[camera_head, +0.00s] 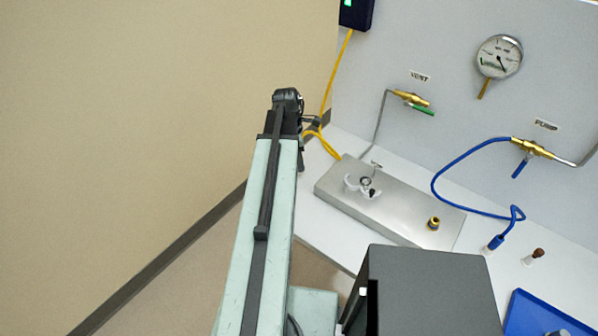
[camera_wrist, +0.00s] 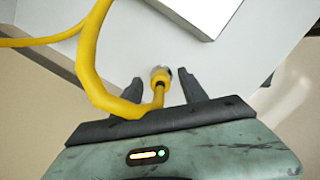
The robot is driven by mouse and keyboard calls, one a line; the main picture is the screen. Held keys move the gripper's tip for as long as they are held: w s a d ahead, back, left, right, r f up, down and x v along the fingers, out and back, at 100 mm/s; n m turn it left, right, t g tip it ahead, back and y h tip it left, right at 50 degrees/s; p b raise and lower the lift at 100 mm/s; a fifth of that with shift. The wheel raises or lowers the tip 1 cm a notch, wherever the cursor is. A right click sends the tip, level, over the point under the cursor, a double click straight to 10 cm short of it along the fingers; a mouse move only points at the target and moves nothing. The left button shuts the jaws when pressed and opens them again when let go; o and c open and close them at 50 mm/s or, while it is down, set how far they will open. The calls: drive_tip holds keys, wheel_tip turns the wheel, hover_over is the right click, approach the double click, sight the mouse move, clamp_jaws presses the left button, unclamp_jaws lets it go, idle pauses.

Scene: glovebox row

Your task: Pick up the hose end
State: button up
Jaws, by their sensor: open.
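A blue hose (camera_head: 437,178) runs from the brass valve labelled PUMP down to the white bench, where its thick blue end (camera_head: 495,242) stands on or just above the bench. A yellow line (camera_head: 327,143) hangs from a dark box at the back wall. In the wrist view, the yellow line (camera_wrist: 88,55) loops close in front of my gripper. Its metal-tipped yellow end (camera_wrist: 161,76) lies between my open fingers. My gripper (camera_wrist: 160,78) is open around this end; I cannot tell whether a finger touches it. In the head view, my arm partly hides the fingers.
A metal plate (camera_head: 395,219) on the bench (camera_head: 320,218) carries a clamp-like fitting (camera_head: 366,184) and a brass port (camera_head: 433,223). A brown stopper (camera_head: 536,254) and a blue tray (camera_head: 540,318) are at right. A gauge (camera_head: 499,56) and VENT valve (camera_head: 410,98) are on the wall.

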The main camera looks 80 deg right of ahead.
drive_tip(key=shift+f, duration=0.1)
clamp_jaws()
